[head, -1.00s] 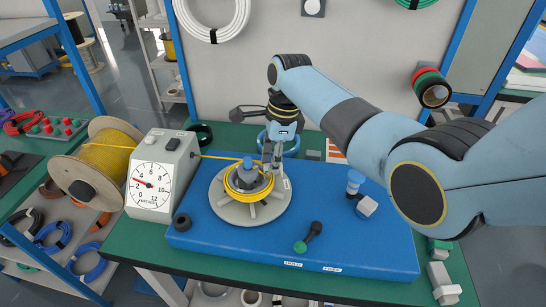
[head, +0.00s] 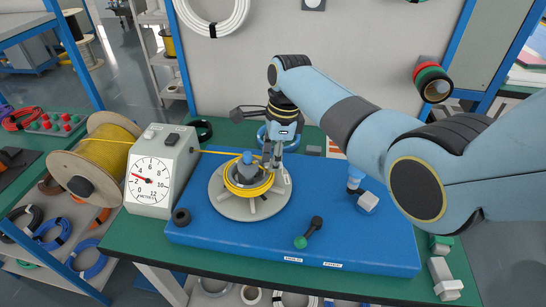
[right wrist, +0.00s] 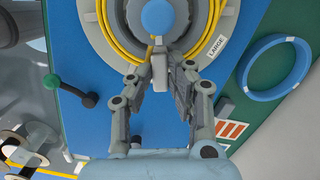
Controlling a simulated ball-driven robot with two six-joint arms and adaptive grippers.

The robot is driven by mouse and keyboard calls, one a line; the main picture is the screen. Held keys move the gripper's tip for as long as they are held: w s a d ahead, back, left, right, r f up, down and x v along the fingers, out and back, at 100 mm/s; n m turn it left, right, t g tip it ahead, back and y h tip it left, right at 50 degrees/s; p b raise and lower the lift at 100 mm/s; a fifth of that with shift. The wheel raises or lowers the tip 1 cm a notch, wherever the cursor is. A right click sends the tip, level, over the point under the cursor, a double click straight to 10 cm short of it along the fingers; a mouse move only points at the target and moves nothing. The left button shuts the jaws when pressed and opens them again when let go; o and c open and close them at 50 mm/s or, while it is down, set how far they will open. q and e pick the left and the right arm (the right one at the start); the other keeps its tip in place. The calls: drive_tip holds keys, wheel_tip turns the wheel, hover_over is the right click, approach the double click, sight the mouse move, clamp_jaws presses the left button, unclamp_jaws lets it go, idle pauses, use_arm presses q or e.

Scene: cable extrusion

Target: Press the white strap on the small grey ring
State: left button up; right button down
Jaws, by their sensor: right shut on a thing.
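My right gripper (head: 275,172) is over the back right of a round grey winding disc (head: 222,207) on the blue board. In the right wrist view its fingers (right wrist: 160,66) close on a small grey upright piece between the fingertips, beside the wound cable. A yellow cable coil (head: 240,190) lies around the disc's middle, below a blue knob (head: 247,158); the knob also shows in the right wrist view (right wrist: 158,17). I cannot make out a white strap or surely pick out the small grey ring. My left gripper is not in view.
A dial meter box (head: 165,165) stands left of the disc, with a yellow cable spool (head: 100,160) beyond it. A black-and-green lever (head: 309,231) and a small black ring (head: 181,217) lie on the blue board (head: 370,250). A blue ring (right wrist: 276,68) lies behind.

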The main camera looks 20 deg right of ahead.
drive_tip(key=shift+f, duration=0.3)
drive_tip(key=shift+f, duration=0.1)
idle(1.3)
drive_tip(key=c, duration=1.2)
unclamp_jaws()
drive_tip(key=shift+o, duration=0.2)
drive_tip(key=shift+p, duration=0.3)
wheel_tip(320, 180, up, 8)
drive_tip(key=p, duration=0.8)
drive_tip(key=shift+p, duration=0.4)
